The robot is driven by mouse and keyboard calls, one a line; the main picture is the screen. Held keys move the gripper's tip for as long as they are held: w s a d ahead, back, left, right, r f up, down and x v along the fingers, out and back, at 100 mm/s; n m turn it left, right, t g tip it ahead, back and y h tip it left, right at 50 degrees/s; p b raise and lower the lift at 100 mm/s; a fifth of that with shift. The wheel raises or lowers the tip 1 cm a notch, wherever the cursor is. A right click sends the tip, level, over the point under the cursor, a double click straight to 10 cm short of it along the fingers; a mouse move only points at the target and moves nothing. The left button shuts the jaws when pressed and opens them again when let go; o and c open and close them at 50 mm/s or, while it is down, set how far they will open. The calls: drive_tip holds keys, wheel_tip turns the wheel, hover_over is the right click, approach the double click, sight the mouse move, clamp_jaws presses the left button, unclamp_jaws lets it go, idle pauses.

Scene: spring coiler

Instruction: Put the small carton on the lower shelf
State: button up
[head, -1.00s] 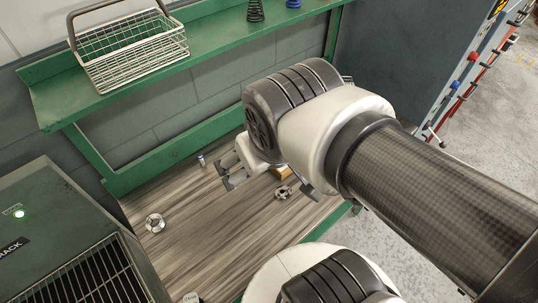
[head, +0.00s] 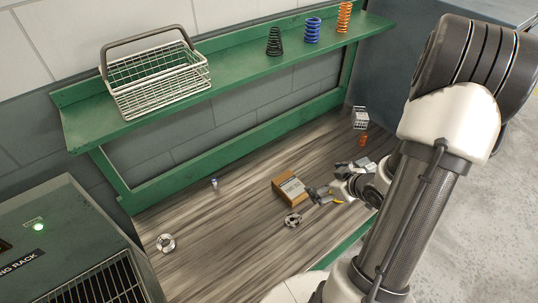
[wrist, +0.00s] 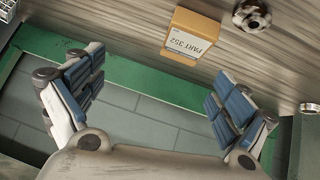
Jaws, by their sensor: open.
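The small carton (head: 290,191) is a brown box with a white label, resting on the wood-grained work surface (head: 225,240). In the wrist view the carton (wrist: 190,37) shows its "PART 352" label, beyond the fingers and between their lines. My gripper (head: 320,196) is low over the surface, just right of the carton in the head view. It is open and empty, with its blue-padded fingers (wrist: 155,85) spread wide. I see no contact with the carton. A green shelf (head: 240,79) runs above the work surface; no shelf below the surface shows clearly.
A wire basket (head: 158,80) and several coil springs stand on the green shelf. A metal ring part (head: 293,220) lies close to the carton, another (head: 166,243) farther left. The surface left of the carton is mostly clear.

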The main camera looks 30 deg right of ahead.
sight(292, 185)
wheel_tip(292, 185, down, 3)
drive_tip(key=s+a+t+y, duration=0.2)
drive_tip(key=a, duration=0.1)
drive_tip(key=shift+m, duration=0.3)
drive_tip(key=b+x, duration=0.4)
drive_tip(key=x, duration=1.3)
drive_tip(key=shift+d+b, duration=0.15)
drive_tip(key=shift+b, duration=0.25)
drive_tip(key=shift+r, duration=0.1)
drive_tip(key=c, duration=1.5)
